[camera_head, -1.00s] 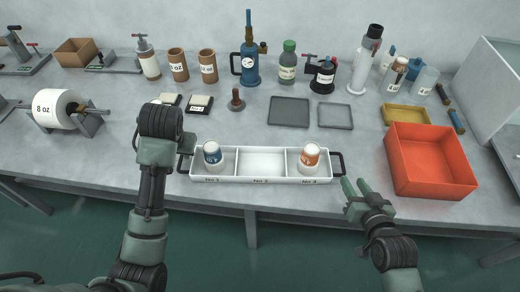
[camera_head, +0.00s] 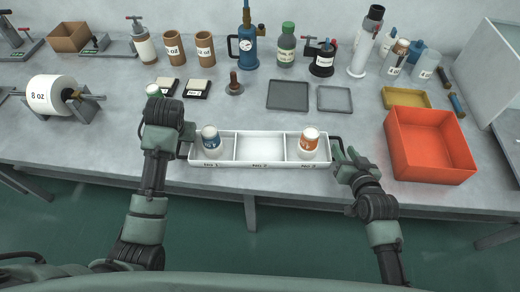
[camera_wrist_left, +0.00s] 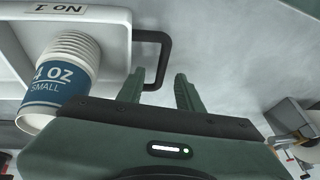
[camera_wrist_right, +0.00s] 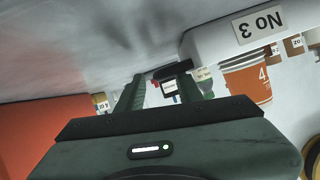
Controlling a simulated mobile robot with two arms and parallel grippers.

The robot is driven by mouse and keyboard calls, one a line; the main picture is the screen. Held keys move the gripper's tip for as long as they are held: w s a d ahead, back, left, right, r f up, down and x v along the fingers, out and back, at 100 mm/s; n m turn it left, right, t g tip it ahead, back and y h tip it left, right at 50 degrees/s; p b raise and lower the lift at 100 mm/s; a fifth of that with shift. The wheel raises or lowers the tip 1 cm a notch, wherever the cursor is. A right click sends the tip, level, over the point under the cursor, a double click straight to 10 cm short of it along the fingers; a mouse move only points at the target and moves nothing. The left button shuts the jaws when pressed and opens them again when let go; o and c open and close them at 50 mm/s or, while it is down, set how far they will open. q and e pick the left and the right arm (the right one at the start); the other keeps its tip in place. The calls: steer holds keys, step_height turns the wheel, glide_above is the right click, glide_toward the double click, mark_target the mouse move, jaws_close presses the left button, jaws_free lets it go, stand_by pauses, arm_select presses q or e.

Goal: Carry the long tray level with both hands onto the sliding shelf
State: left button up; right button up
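The long white tray (camera_head: 260,165) rests on the bench, with three compartments and a black handle at each end. A blue-labelled cup (camera_head: 210,138) stands in the left compartment and an orange-labelled cup (camera_head: 309,140) in the right; the middle is empty. My left gripper (camera_wrist_left: 158,95) is open, its fingers apart on either side of the left handle (camera_wrist_left: 165,55); contact cannot be told. My right gripper (camera_head: 343,155) is open at the right handle (camera_wrist_right: 172,70), which shows near its right finger in the right wrist view. I cannot make out a sliding shelf.
An orange-red bin (camera_head: 430,150) stands close to the right of my right gripper. Two grey trays (camera_head: 288,95) lie behind the long tray. A paper roll (camera_head: 55,95) on a stand is at left. Bottles and tools line the back.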

arm_select(q)
steer(key=shift+w+a+f, duration=0.15)
steer(key=shift+w+f, duration=0.15)
steer(key=shift+f, duration=0.3)
arm_select(e)
steer(key=shift+w+a+f, duration=0.1)
steer(key=shift+w+f, duration=0.15)
steer(key=shift+w, duration=0.35)
arm_select(q)
jaws_close()
arm_select(e)
jaws_close()
arm_select(q)
steer(key=shift+r, duration=0.1)
arm_select(e)
steer(key=shift+r, duration=0.1)
